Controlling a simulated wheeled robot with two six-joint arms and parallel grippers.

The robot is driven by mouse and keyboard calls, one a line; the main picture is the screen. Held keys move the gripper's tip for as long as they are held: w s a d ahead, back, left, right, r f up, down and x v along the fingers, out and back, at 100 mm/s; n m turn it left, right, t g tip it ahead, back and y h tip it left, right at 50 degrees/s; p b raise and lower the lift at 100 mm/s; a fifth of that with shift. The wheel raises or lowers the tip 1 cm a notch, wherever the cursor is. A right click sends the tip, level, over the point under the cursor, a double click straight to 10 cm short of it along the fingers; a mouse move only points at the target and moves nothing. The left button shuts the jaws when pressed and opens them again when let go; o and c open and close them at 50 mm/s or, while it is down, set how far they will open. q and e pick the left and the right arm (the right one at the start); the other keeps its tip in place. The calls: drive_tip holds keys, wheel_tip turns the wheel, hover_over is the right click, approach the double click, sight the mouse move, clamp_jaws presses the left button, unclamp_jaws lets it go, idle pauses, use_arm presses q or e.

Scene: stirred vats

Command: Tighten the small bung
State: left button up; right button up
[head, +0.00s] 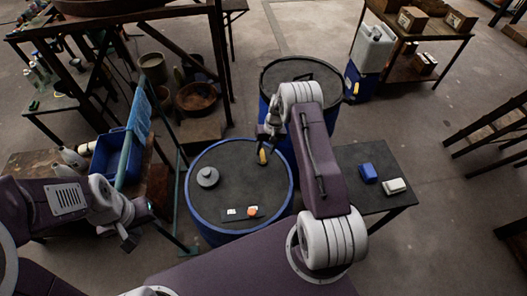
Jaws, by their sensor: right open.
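A blue drum (191,203) with a dark grey top stands in the middle. A larger round grey cap (207,177) sits on the left part of the top. A white piece (231,211) and an orange piece (252,211) lie on a dark strip near the front. My left gripper (130,241) hangs left of the drum, its fingers too small to read.
A second dark-topped drum (300,72) stands behind, partly hidden by my right arm. A blue bin (108,158) and shelving are at left.

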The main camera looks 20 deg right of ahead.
sight(263, 155)
drive_tip(key=shift+a+f, duration=0.15)
drive_tip(key=shift+f, duration=0.6)
drive_tip(key=shift+a+f, duration=0.15)
drive_tip(key=shift+f, duration=0.6)
drive_tip(key=shift+c, duration=0.2)
clamp_jaws()
